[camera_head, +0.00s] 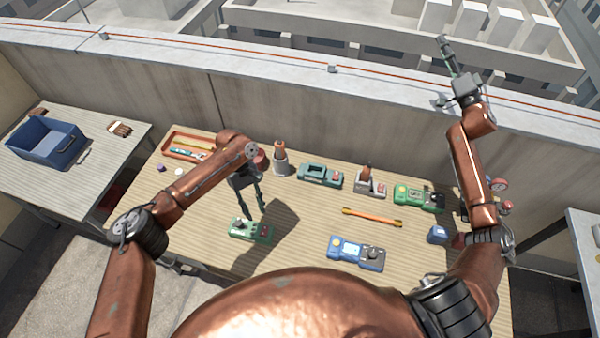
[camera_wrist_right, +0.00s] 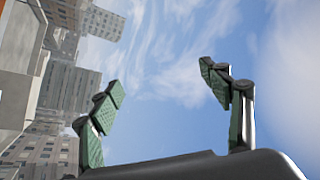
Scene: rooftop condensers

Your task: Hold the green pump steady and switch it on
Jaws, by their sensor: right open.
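A green pump-like device (camera_head: 250,230) with a dark knob on top lies near the front of the wooden table, left of centre. My left gripper (camera_head: 256,211) points down just behind and above it, its two fingers spread. Whether the fingertips touch the device cannot be told. Two other green devices are on the table: a dark green one with a handle (camera_head: 320,176) at the back, and a brighter green one (camera_head: 418,197) at the right. My right gripper (camera_head: 442,50) is raised far above the table's back right, pointing up; the right wrist view shows its fingers (camera_wrist_right: 160,78) open against sky, empty.
A blue device (camera_head: 356,252) lies at the front centre, an orange-ended bar (camera_head: 372,217) behind it. An orange tray (camera_head: 190,147), a grey stand (camera_head: 280,160) and another stand (camera_head: 370,183) are at the back. A parapet wall (camera_head: 290,115) runs behind; a blue crate (camera_head: 47,141) sits on the left table.

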